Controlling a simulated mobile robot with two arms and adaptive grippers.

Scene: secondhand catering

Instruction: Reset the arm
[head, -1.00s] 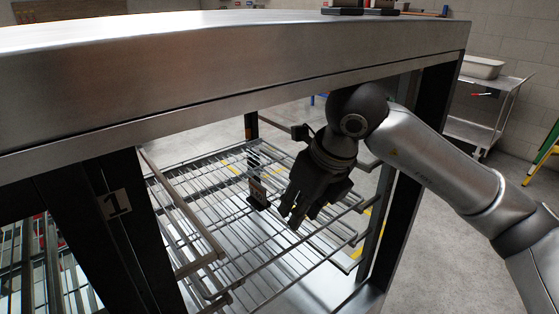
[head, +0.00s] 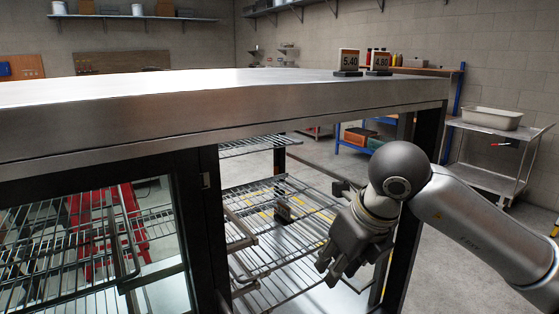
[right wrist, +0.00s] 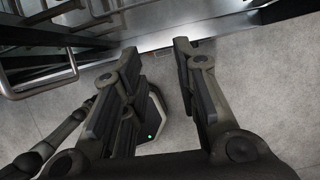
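My right arm comes in from the right in the head view. Its gripper (head: 342,272) hangs at the right end of the metal cabinet's open bay, with the fingers pointing down and left. In the right wrist view the two fingers (right wrist: 157,55) stand apart with nothing between them, over bare grey floor and near a metal edge. The gripper is open and empty. My left gripper is not in the head view.
The steel cabinet (head: 250,103) fills the middle, with wire shelves (head: 265,250) inside and a dark post (head: 402,255) close to my right arm. Price signs (head: 348,60) stand on its top. A steel cart (head: 488,135) with a pan stands at the right.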

